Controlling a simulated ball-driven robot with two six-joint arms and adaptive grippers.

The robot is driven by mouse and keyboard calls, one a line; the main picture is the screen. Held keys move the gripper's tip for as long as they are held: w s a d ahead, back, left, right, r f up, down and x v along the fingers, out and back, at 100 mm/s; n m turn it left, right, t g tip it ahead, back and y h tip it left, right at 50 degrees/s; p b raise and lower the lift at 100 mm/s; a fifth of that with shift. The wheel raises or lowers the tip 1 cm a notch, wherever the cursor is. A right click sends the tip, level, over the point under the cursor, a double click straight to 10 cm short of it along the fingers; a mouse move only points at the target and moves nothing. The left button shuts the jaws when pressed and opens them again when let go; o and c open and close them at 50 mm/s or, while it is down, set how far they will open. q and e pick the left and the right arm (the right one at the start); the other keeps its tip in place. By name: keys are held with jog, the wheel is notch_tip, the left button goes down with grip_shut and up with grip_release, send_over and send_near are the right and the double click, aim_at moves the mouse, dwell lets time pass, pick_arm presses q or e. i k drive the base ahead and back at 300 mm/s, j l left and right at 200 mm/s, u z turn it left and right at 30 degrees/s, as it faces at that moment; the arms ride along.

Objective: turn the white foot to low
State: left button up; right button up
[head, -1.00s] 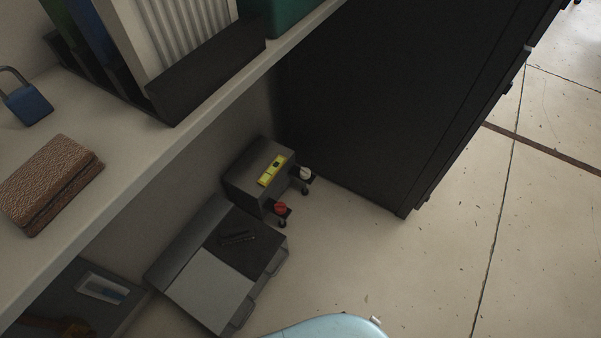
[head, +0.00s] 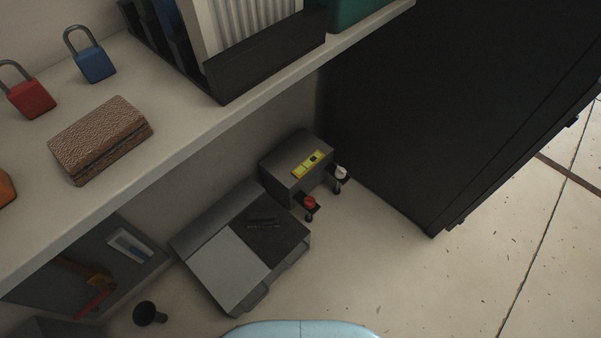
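The white foot (head: 341,173) is a small white knob at the right front of a dark grey box (head: 283,171) on the floor under the shelf. A red foot (head: 309,203) sits at the same box's near front corner. Each has a small dark part below it. The setting of the white foot is too small to read. A yellow strip with a dark mark (head: 308,164) lies on top of the box. Neither of my grippers is in view.
A larger grey case (head: 225,266) stands beside the box. A tall black cabinet (head: 410,110) rises to the right. A shelf (head: 170,125) with padlocks (head: 95,65), a brown wallet (head: 100,140) and folders overhangs the left. A black cup (head: 148,314) stands on the floor; the floor (head: 400,280) ahead is clear.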

aim_at(340, 173)
jog(key=i+l+u, duration=0.15)
jog(key=l+u, duration=0.2)
jog(key=i+l+u, duration=0.15)
jog(key=l+u, duration=0.2)
jog(key=i+l+u, duration=0.1)
jog(key=l+u, duration=0.6)
jog(key=l, duration=0.1)
